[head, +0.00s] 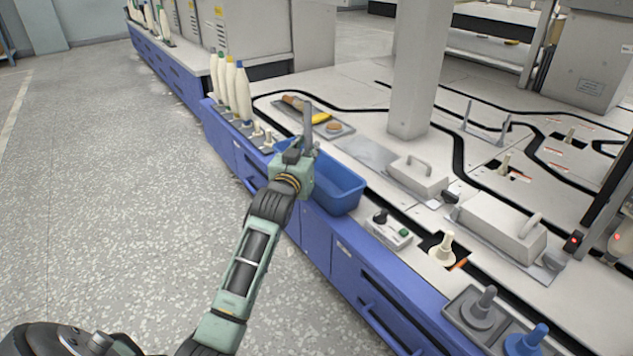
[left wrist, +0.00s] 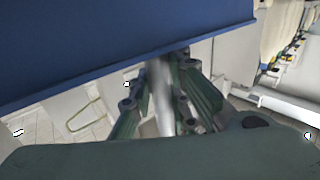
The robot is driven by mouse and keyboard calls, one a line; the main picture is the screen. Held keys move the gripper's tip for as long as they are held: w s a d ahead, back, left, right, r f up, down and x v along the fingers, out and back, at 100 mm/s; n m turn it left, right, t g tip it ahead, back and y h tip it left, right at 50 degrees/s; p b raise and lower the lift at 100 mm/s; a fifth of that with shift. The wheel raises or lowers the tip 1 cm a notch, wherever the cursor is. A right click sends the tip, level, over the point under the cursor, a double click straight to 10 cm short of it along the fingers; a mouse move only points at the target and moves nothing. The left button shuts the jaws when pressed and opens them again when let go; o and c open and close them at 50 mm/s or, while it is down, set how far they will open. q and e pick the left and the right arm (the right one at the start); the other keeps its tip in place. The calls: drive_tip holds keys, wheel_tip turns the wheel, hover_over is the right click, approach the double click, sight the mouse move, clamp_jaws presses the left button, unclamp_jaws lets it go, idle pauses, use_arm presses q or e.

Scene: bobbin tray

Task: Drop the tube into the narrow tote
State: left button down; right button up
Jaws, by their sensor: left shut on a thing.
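A thin grey tube (head: 307,118) stands nearly upright in my left gripper (head: 304,150), which is shut on it. In the left wrist view the tube (left wrist: 161,98) runs between the two green fingers (left wrist: 168,112). The blue narrow tote (head: 341,196) is on the machine's front ledge, just right of and partly behind my gripper in the head view. My gripper and wrist hide the tote's left end. In the left wrist view a large blue surface (left wrist: 90,45), likely the tote, fills the upper left. My right gripper is not in view.
A grey tray (head: 344,131) with a yellow piece and brown pieces lies behind the tote. Tall cream bobbins (head: 243,92) stand to the left. A switch box (head: 388,232) and lidded boxes (head: 500,228) are to the right. A grey pillar (head: 418,70) rises behind.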

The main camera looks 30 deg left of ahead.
use_arm(q)
drive_tip(key=c, duration=1.6)
unclamp_jaws()
drive_tip(key=shift+s, duration=0.1)
drive_tip(key=shift+s+d+f, duration=0.1)
drive_tip(key=shift+s, duration=0.2)
drive_tip(key=v, duration=0.6)
drive_tip(key=shift+s+d, duration=0.1)
drive_tip(key=shift+s, duration=0.25)
